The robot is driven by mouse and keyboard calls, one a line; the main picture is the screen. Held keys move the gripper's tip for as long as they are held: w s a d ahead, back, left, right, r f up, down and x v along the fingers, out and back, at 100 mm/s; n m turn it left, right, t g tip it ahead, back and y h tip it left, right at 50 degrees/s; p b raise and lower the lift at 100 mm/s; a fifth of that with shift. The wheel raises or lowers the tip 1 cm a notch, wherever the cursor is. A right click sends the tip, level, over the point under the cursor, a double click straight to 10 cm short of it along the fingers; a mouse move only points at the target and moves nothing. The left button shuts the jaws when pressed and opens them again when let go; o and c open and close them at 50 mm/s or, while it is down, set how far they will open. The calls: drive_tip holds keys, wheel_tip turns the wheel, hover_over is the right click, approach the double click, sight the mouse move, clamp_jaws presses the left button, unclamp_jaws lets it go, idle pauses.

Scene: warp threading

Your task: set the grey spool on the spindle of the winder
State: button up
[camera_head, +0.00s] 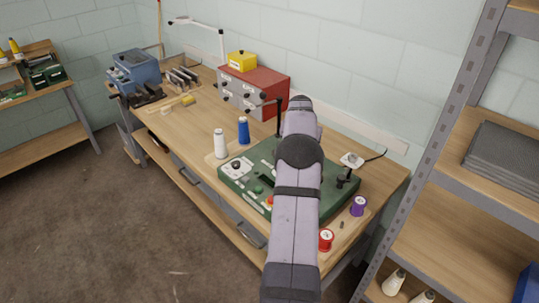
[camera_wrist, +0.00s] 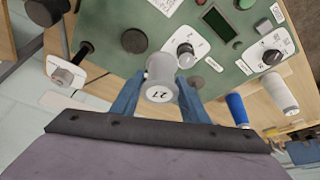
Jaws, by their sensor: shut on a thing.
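The grey spool (camera_wrist: 160,70) is between the two blue fingers of my gripper (camera_wrist: 160,84) in the wrist view, shut on its sides. Its end marked 27 faces the camera. The winder is a green box on the bench (camera_head: 238,186), and its green panel (camera_wrist: 222,72) lies beyond the spool in the wrist view. A dark upright post (camera_wrist: 83,52) and a black disc (camera_wrist: 135,40) stand on the panel's left part. I cannot tell for certain which piece is the spindle. In the head view, my arm hides the gripper, spool and middle of the winder.
A white spool (camera_head: 220,143) and a blue spool (camera_head: 243,130) stand left of the winder. A red spool (camera_head: 326,240) and a purple spool (camera_head: 358,206) stand at its right. A red cabinet (camera_head: 270,88) is behind.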

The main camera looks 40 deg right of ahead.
drive_tip(key=s+d+m, duration=0.1)
drive_tip(key=s+d, duration=0.3)
drive_tip(key=d, duration=0.1)
drive_tip(key=shift+s, duration=0.3)
drive_tip(key=shift+f, duration=0.15)
drive_tip(key=shift+a+f+b, duration=0.1)
drive_tip(key=shift+f+b, duration=1.55)
drive_tip(key=shift+f, duration=0.4)
drive_tip(key=shift+f+b, duration=0.75)
drive_tip(key=shift+f, duration=0.8)
drive_tip(key=shift+f+b, duration=0.4)
drive_tip(key=shift+f, duration=0.3)
drive_tip(key=o, duration=1)
drive_tip(key=shift+c, duration=0.2)
